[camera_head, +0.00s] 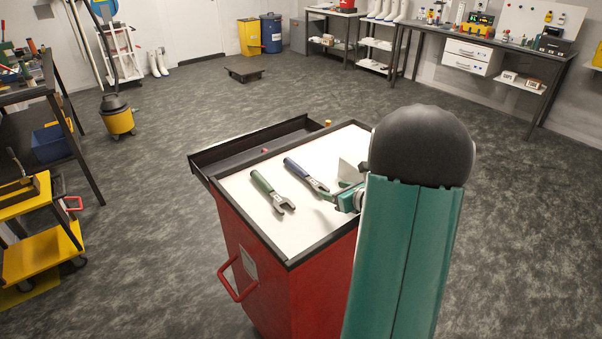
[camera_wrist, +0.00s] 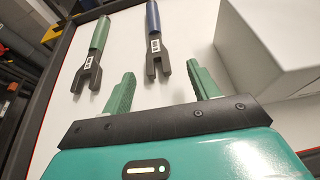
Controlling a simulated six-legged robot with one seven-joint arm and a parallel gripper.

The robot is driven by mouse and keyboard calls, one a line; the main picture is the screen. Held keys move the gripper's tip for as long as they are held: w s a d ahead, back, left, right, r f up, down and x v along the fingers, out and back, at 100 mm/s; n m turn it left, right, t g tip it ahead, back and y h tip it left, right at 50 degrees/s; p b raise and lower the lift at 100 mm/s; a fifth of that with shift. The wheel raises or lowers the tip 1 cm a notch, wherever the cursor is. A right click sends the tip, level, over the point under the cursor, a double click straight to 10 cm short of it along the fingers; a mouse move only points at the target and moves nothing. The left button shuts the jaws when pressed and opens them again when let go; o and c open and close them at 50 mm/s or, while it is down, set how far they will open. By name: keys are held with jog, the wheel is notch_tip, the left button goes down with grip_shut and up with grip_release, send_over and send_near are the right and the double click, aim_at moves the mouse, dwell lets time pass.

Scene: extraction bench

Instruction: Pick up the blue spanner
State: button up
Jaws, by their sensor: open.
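The blue spanner (camera_head: 304,174) lies on the white top of a red cabinet, its open jaw end toward my gripper. It also shows in the wrist view (camera_wrist: 153,38), top centre, with a white label and dark fork end. A green spanner (camera_head: 271,191) lies to its left, roughly parallel, and shows in the wrist view (camera_wrist: 92,57). My gripper (camera_wrist: 163,90) is open and empty, its two green fingers apart. The blue spanner's fork end appears just beyond the gap between the fingers, not between them. In the head view my arm hides part of the gripper and the cabinet top.
The red cabinet's white top (camera_head: 291,235) has a dark raised rim. A pale box (camera_wrist: 265,45) stands right of the blue spanner, close to my right finger. A dark open tray (camera_head: 250,146) adjoins the far left edge. Grey floor surrounds the cabinet.

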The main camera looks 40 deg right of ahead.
aim_at(317, 185)
jog(key=x, duration=0.7)
jog(key=shift+w+a, duration=0.25)
jog(key=shift+w, duration=0.05)
jog(key=c, duration=1.2)
